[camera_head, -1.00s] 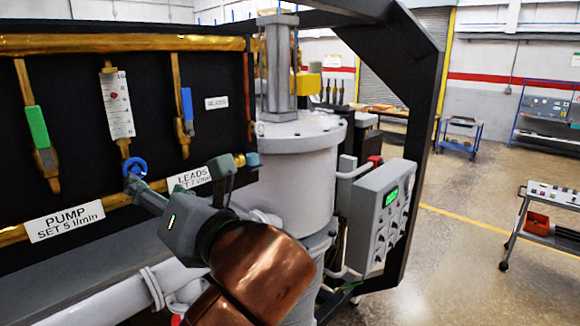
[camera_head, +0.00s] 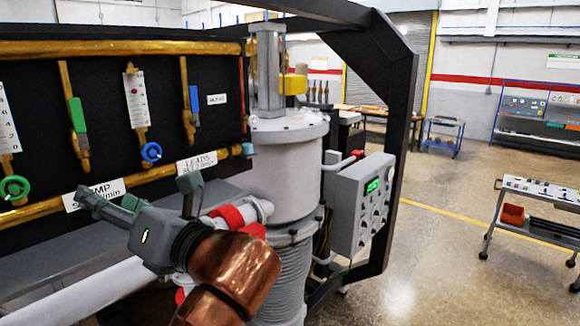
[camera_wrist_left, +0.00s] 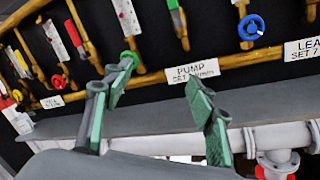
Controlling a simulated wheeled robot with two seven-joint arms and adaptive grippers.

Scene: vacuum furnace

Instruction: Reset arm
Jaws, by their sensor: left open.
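My left gripper (camera_head: 138,190) is in front of the valve panel in the head view, with its copper-coloured arm below it. Its fingers are spread and empty. In the left wrist view the two green-padded fingers (camera_wrist_left: 155,112) stand apart with nothing between them. The blue valve knob (camera_head: 151,152) is above and behind the gripper, apart from it. The green valve knob (camera_head: 14,188) is to its left. The PUMP label (camera_head: 93,194) is partly covered by the gripper. My right gripper is not in these views.
The black panel (camera_head: 100,160) carries brass pipes and flowmeters. A grey cylindrical vessel (camera_head: 285,170) and a control box with a green display (camera_head: 362,203) stand to the right. White pipes (camera_head: 75,290) run below. A tool cart (camera_head: 535,210) stands on open floor at far right.

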